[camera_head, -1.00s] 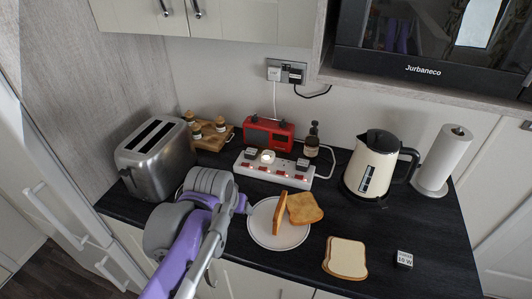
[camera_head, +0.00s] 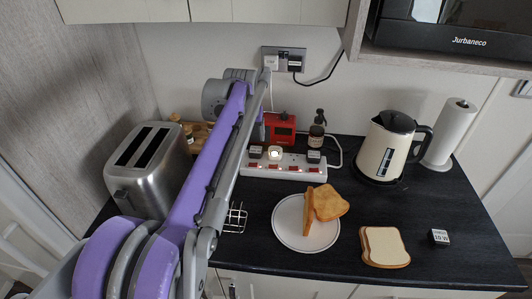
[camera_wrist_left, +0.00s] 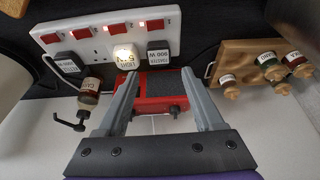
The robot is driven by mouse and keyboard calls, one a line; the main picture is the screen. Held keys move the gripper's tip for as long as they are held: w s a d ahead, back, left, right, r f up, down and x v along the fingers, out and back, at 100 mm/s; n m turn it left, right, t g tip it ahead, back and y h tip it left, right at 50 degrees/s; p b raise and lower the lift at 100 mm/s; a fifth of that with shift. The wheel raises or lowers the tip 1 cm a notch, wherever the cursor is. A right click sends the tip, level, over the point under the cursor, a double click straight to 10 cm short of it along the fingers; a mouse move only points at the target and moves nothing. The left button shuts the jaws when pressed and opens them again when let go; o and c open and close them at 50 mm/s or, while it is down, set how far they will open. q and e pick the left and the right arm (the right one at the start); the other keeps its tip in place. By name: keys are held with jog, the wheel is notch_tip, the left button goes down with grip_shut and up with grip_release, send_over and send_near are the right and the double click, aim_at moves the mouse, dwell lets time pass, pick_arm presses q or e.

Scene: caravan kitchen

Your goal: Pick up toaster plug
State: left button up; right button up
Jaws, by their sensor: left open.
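The white power strip (camera_head: 283,167) lies on the dark counter behind the plate. The toaster plug (camera_wrist_left: 158,52), black with a white label reading 900 W, sits in the strip beside a lit plug (camera_wrist_left: 124,57). In the head view the toaster plug (camera_head: 255,152) is the leftmost one. The steel toaster (camera_head: 150,170) stands at the left. My left gripper (camera_wrist_left: 158,76) is open and empty, its fingers pointing toward the strip, apart from the plug. My right gripper is not in view.
A red radio (camera_head: 281,128) and a dark bottle (camera_head: 317,135) stand behind the strip. A wooden rack (camera_wrist_left: 262,65) holds small bottles. A plate (camera_head: 290,222) with toast, bread (camera_head: 385,245), a loose plug (camera_head: 439,237) and the kettle (camera_head: 388,148) are to the right.

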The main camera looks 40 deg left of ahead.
pick_arm(q)
send_over(256, 150)
jog(key=s+d, duration=0.1)
jog(key=s, duration=0.1)
jog(key=f, duration=0.4)
jog(key=shift+s+f, duration=0.2)
jog(key=shift+f, duration=0.2)
jog(key=x, duration=0.5)
jog(key=shift+w+f, duration=0.15)
jog(key=shift+f, duration=0.2)
jog(key=c, duration=1)
jog(key=shift+r, duration=0.1)
